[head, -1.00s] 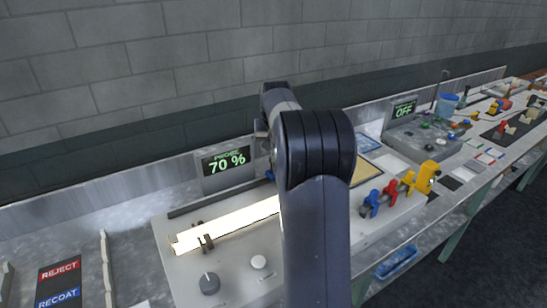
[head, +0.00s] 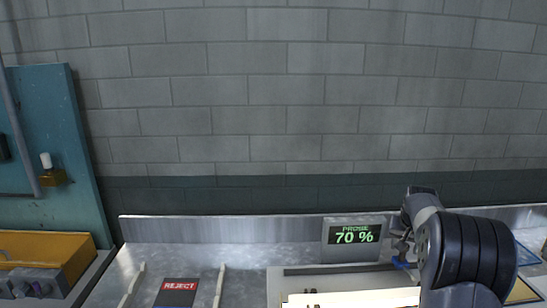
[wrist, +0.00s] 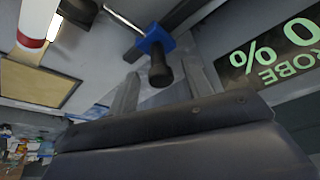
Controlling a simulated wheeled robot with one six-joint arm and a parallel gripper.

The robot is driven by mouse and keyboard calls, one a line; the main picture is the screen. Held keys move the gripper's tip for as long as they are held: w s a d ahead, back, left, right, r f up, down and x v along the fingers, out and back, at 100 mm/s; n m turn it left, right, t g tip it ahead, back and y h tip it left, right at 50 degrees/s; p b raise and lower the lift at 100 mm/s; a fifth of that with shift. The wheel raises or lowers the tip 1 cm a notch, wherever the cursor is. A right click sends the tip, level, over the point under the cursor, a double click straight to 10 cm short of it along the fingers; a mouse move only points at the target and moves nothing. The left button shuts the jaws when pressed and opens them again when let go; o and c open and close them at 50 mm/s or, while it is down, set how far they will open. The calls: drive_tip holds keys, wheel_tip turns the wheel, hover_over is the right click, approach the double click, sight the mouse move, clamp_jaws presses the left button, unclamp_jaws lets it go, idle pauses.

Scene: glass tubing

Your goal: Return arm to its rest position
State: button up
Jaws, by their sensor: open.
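My gripper (wrist: 161,86) shows in the wrist view with its two grey fingers apart. No object is held between them. A blue clamp-like part with a black knob (wrist: 157,58) appears just beyond the fingers; I cannot tell whether they touch it. In the head view my dark arm (head: 465,250) is folded at the lower right, in front of the bench. Its bulky joint hides part of the bench, and my gripper's fingers cannot be made out there.
The probe display (head: 354,236) reads 70 % at the bench's back, close to my arm. A bright strip (head: 355,298) lies below it. A REJECT sign (head: 179,286) is farther left. A yellow box (head: 45,265) and teal panel (head: 50,150) stand at the left.

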drive_tip(key=x, duration=0.3)
drive_tip(key=shift+w+f, duration=0.1)
drive_tip(key=shift+f, duration=0.2)
drive_tip(key=shift+a, duration=0.4)
